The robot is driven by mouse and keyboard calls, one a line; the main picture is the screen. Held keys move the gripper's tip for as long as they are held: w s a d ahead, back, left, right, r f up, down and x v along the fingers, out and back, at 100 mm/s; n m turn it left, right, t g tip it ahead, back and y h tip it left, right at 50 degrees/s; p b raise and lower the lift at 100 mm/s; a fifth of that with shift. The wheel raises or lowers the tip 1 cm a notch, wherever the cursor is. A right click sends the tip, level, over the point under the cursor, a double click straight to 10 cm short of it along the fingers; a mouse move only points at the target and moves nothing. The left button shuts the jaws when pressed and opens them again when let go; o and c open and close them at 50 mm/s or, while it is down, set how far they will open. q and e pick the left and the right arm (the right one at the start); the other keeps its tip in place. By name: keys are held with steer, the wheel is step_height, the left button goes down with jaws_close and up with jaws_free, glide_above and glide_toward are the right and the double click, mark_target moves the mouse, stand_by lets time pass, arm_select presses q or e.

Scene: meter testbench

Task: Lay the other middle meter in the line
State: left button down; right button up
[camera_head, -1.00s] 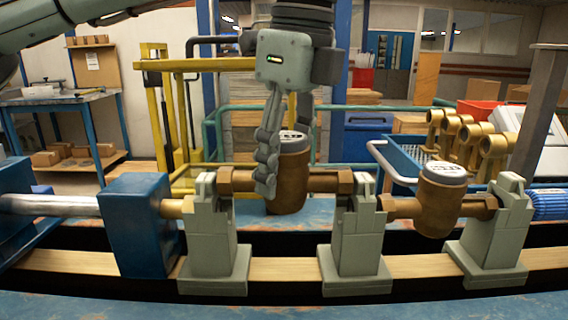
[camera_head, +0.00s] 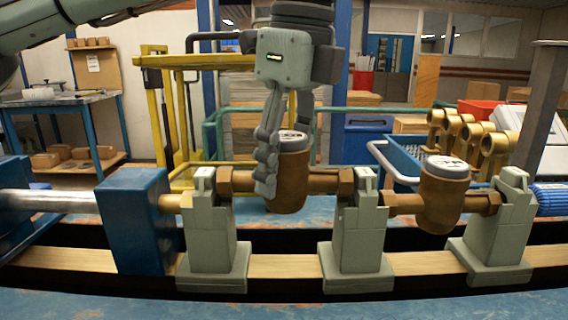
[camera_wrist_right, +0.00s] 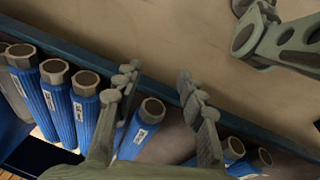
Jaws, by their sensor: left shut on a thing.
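My left gripper (camera_head: 282,165) is shut on a brown meter (camera_head: 291,195) with a grey-and-white top, its fingers on either side of the body. That meter spans the gap between the left grey stand (camera_head: 212,225) and the middle grey stand (camera_head: 357,230), its end nuts level with the stand tops. I cannot tell whether they rest there. Another brown meter (camera_head: 438,203) sits upright between the middle and right grey stands (camera_head: 495,225). In the right wrist view my right gripper (camera_wrist_right: 160,90) is open above blue cylinders (camera_wrist_right: 138,135).
A blue block (camera_head: 135,220) with a silver rod stands left of the line. A wooden rail (camera_head: 290,262) runs under the stands. Several brass fittings (camera_head: 470,138) stand behind at right, near a blue basket (camera_head: 408,165). A yellow frame (camera_head: 165,110) stands behind at left.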

mark_target(284, 188)
arm_select(q)
steer(key=shift+f+b, duration=1.2)
steer(key=shift+f, duration=0.05)
steer(key=shift+f+b, duration=0.35)
stand_by(0.6)
steer(key=c, duration=0.6)
jaws_free()
steer(key=shift+f, duration=0.1)
